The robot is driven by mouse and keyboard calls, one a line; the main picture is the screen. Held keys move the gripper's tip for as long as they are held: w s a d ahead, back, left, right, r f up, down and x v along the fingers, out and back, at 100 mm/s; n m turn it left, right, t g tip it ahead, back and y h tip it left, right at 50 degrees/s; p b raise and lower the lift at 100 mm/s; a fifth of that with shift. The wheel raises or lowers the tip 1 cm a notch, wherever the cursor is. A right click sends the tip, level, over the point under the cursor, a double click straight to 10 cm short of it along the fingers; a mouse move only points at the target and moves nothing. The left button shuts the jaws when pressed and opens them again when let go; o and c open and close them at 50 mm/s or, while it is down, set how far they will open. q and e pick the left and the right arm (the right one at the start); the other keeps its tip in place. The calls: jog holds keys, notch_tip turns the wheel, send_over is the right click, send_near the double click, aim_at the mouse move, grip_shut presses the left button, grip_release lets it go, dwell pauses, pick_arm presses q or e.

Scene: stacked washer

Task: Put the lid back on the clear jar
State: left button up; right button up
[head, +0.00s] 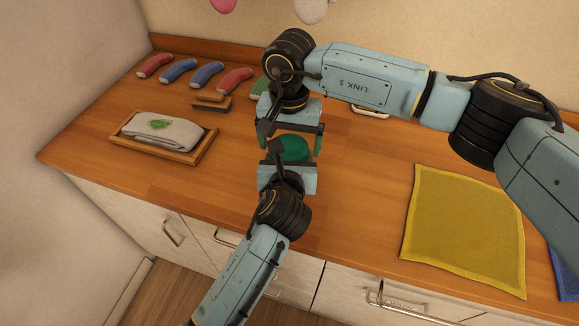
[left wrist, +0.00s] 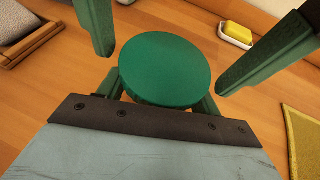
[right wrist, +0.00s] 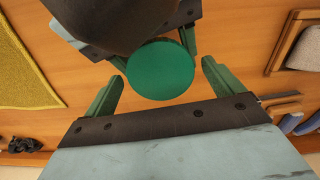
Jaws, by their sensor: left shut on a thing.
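The round green lid (head: 290,148) lies flat between my two facing grippers. It fills the middle of the left wrist view (left wrist: 165,70) and of the right wrist view (right wrist: 160,82).
A wooden tray (head: 203,150) with a folded cloth is at the left. Several red and blue curved items (head: 207,74) lie at the back left, by a brown block (head: 212,103). A yellow cloth (head: 462,230) covers the right. A yellow-topped dish (left wrist: 236,34) is behind the right arm.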

jog(key=shift+r, duration=0.1)
jog(key=shift+r, duration=2.2)
jog(key=shift+c, duration=0.2)
notch_tip(320, 180, up, 4)
jog(key=shift+f+m, duration=0.1)
jog(key=shift+m, duration=0.5)
notch_tip(320, 180, down, 8)
